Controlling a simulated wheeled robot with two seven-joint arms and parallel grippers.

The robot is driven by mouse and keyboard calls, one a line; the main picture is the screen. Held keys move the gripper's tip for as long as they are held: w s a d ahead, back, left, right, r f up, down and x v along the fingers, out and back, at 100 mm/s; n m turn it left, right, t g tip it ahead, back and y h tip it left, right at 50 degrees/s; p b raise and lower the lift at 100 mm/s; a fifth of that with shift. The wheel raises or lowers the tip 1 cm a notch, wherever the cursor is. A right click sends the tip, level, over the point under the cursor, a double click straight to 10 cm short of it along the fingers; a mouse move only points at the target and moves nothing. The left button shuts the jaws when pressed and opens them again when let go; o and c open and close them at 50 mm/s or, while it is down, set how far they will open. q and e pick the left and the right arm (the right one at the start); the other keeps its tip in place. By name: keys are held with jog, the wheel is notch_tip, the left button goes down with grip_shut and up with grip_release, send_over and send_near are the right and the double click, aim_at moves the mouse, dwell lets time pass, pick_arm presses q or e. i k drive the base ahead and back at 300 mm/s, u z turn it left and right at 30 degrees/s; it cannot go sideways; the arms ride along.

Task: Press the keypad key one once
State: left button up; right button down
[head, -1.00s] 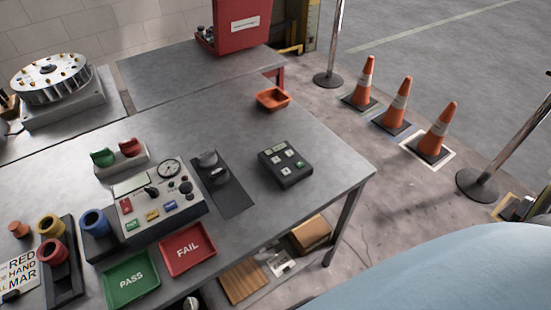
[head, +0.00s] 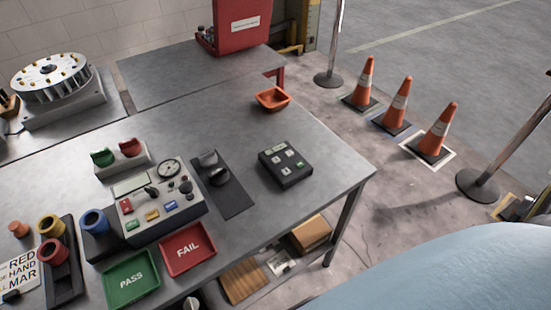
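The keypad (head: 285,165) is a small dark box lying on the right part of the grey metal table. It has several pale keys and one green key on its top face. The markings on the keys are too small to read. Nothing touches or covers the keypad. Neither of my grippers shows in the head view.
A control box (head: 160,205) with coloured buttons and a dark mat (head: 235,200) lie left of the keypad. An orange tray (head: 272,99) sits behind it. Red FAIL (head: 188,267) and green PASS (head: 131,296) trays are at the front. The table around the keypad is clear.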

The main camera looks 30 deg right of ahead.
aim_at(276, 160)
jog(key=k, duration=1.25)
jog(key=z, duration=0.75)
jog(key=i, duration=1.55)
jog(key=u, duration=0.85)
